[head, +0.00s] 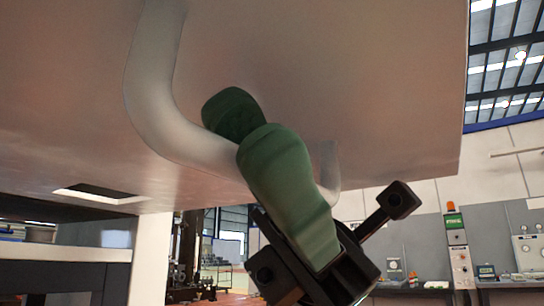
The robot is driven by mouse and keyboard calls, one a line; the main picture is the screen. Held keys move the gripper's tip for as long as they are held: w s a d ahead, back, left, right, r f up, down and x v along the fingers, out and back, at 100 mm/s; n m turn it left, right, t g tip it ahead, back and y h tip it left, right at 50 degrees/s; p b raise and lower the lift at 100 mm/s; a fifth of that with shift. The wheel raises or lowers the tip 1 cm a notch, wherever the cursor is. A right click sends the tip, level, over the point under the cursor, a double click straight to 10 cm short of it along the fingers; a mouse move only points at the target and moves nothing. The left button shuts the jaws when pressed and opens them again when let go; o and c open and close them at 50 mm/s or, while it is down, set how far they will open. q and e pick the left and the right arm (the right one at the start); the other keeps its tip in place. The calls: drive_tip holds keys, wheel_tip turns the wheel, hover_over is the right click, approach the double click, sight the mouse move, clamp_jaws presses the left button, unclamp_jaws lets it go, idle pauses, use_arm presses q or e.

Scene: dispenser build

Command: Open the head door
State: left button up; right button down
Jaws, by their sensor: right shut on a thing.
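The head door appears as a large pale panel (330,60) filling the upper part of the head view. A thick pale tubular handle (155,105) runs down from the top edge, bends, and continues right along the panel's lower part. My right gripper (238,128) comes up from below with its two green fingers on either side of the bar. It is shut on the handle, and the fingers hide part of the bar. The handle's right end (328,165) shows beyond the fingers. My left gripper is not in view.
A rectangular opening (98,194) is in the panel's lower left. Below left is a dark-framed shelf unit (65,270) beside a white post (150,258). Far right, a grey cabinet with an orange lamp (457,245) and a bench (510,284) stand near the wall.

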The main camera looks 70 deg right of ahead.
drive_tip(key=shift+r, duration=0.15)
drive_tip(key=c, duration=1.2)
unclamp_jaws()
drive_tip(key=shift+d, duration=0.1)
drive_tip(key=b+v, duration=0.1)
drive_tip(key=v, duration=1.1)
drive_tip(key=shift+d, duration=0.25)
